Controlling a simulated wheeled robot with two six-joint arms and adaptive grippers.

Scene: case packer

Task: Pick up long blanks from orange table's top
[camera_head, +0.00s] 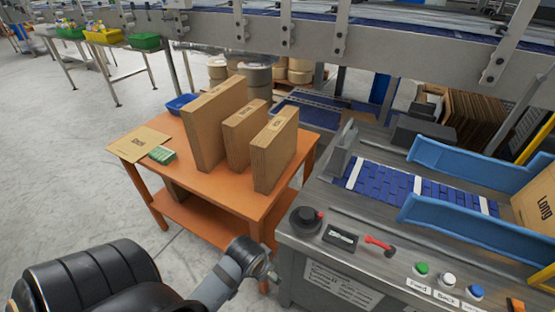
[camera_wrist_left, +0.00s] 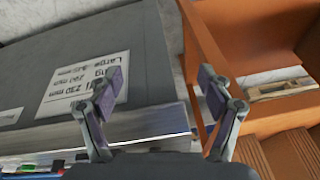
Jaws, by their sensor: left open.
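Three stacks of brown cardboard blanks stand upright on the orange table (camera_head: 235,192). The left stack (camera_head: 215,120) is the largest; the middle stack (camera_head: 243,135) and the right stack (camera_head: 275,150) are smaller. Their printed labels are too small to read surely. My left gripper (camera_head: 268,274) is low in front of the table, between it and the machine, away from the stacks. In the left wrist view the gripper (camera_wrist_left: 160,85) is open and empty, over the machine's grey side panel (camera_wrist_left: 120,40) and the orange table frame (camera_wrist_left: 208,50). My right gripper is not shown.
The machine (camera_head: 330,210) stands close on the right, with blue guides (camera_head: 470,225), buttons and a carton marked Long (camera_head: 545,205). A flat cardboard sheet (camera_head: 138,143), green pack (camera_head: 162,155) and blue bin (camera_head: 181,103) are on the table's left.

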